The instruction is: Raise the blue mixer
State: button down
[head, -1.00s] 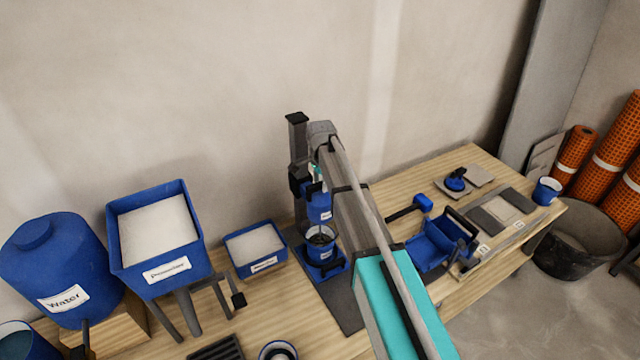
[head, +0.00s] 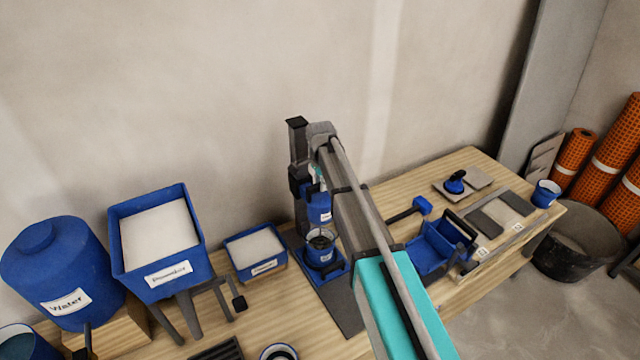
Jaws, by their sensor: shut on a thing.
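The blue mixer (head: 319,211) sits on a dark upright stand (head: 297,150) near the wall in the head view. Its body is directly above a blue cup (head: 320,256), with a thin dark shaft reaching down toward the cup's mouth. The cup stands on a blue base on a dark board. My gripper (head: 316,174) is at the upper part of the mixer, shut on it. My arm hides much of the gripper and the mixer's right side. The fingertips do not show clearly.
Left of the stand are a blue water tank (head: 52,262), a large blue hopper (head: 128,250) of pale powder and a smaller blue bin (head: 235,258). To the right are a blue mallet (head: 421,205), a blue tray (head: 425,253) and tiles (head: 495,215). A black tub (head: 550,270) stands on the floor.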

jog(key=shift+r+p, duration=3.3)
jog(key=shift+r, duration=0.35)
jog(key=shift+w+f, duration=0.1)
jog(key=shift+c, duration=2.4)
grip_release()
jog(key=shift+f, duration=0.1)
